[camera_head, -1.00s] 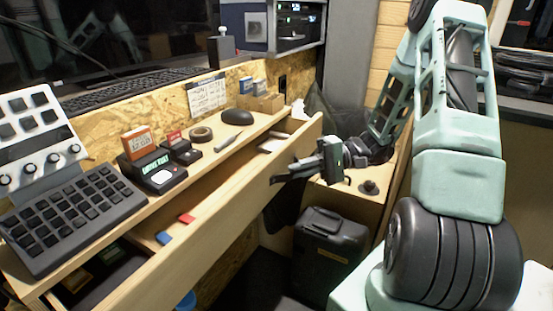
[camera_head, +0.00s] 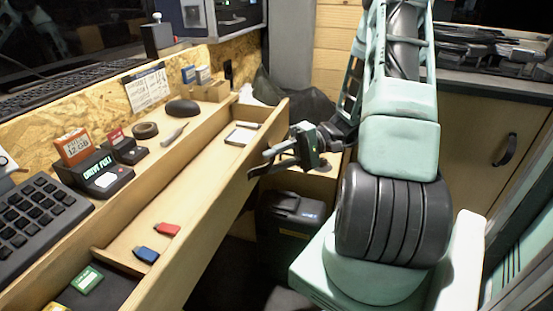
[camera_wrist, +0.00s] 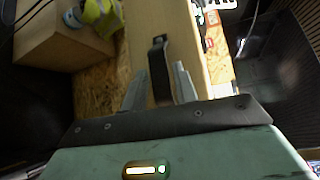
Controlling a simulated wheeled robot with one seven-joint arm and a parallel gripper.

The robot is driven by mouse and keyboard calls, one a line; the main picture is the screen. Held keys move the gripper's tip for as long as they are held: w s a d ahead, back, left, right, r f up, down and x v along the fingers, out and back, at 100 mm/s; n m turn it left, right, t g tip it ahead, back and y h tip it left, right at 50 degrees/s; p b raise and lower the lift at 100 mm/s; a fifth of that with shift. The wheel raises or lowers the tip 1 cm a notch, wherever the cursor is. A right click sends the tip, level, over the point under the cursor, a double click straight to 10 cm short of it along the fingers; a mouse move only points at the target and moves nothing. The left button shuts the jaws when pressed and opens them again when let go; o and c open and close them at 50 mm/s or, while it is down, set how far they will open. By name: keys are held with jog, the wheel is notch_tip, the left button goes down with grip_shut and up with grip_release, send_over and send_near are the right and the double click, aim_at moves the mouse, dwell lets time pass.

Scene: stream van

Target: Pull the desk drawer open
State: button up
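The desk drawer (camera_head: 213,205) is pulled well out, and its inside shows in the head view. A red tag (camera_head: 167,229), a blue tag (camera_head: 146,254) and a green card (camera_head: 87,279) lie inside. My gripper (camera_head: 268,160) is at the drawer's outer front face, towards its far end. In the wrist view, the dark drawer handle (camera_wrist: 159,70) runs between the two grey fingers of my gripper (camera_wrist: 160,85). The fingers sit close on either side of it, and the drawer moves with them. Finger contact is hard to see.
The desk top carries a keypad (camera_head: 35,215), a small drive box (camera_head: 100,175), a tape roll (camera_head: 145,130) and a dark rounded object (camera_head: 182,107). A black bin (camera_head: 291,215) stands below, beyond the drawer. A cabinet with a dark handle (camera_head: 505,149) is at right.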

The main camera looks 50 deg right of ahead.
jog(key=p+v, duration=0.1)
jog(key=v, duration=0.6)
jog(key=shift+d, duration=0.25)
dwell(0.4)
